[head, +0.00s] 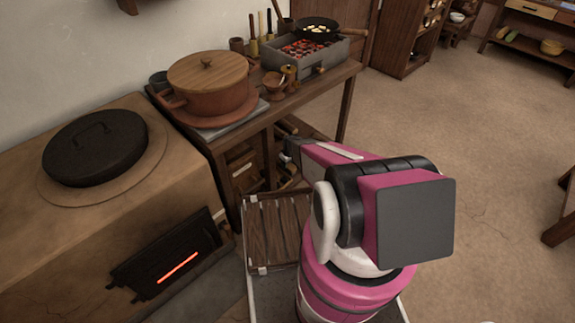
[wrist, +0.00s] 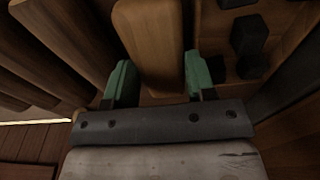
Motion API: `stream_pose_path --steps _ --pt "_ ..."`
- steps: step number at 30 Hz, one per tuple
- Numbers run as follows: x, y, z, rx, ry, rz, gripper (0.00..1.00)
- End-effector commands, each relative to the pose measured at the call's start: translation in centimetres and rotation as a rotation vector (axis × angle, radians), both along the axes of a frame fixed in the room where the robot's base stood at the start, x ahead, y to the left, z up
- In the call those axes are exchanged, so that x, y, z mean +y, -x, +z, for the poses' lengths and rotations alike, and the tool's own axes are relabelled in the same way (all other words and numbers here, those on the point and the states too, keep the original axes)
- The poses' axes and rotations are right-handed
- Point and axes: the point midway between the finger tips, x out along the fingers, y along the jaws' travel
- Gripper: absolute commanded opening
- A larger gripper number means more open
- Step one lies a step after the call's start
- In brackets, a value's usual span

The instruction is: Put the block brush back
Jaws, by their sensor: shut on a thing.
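My gripper (wrist: 158,80) shows two green fingertips in the wrist view, shut on a smooth brown wooden block, the block brush (wrist: 150,38). No bristles show from this angle. In the head view my arm reaches under the wooden table (head: 345,72), and the gripper's tips and the brush are hidden by the arm and the table. In the wrist view, a wooden rack or panel with dark square pieces (wrist: 247,38) stands close on the right of the brush. I cannot tell whether the brush touches it.
Wooden slats or boards (wrist: 50,45) stand close on the left in the wrist view. A large lidded clay pot (head: 207,88) and a grill with glowing coals (head: 303,62) stand on the table. A stove with a glowing opening (head: 170,262) is at left. The floor at right is open.

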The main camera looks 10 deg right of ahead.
Motion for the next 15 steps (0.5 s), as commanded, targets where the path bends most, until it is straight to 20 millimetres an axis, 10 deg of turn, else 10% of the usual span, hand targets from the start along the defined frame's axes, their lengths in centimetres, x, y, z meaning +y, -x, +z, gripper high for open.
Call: stream_pose_path --steps 14,15 --pt "0.00 0.02 -1.33 0.001 0.000 0.000 0.28" --pt "0.01 0.04 -1.27 0.001 0.000 0.000 0.63"
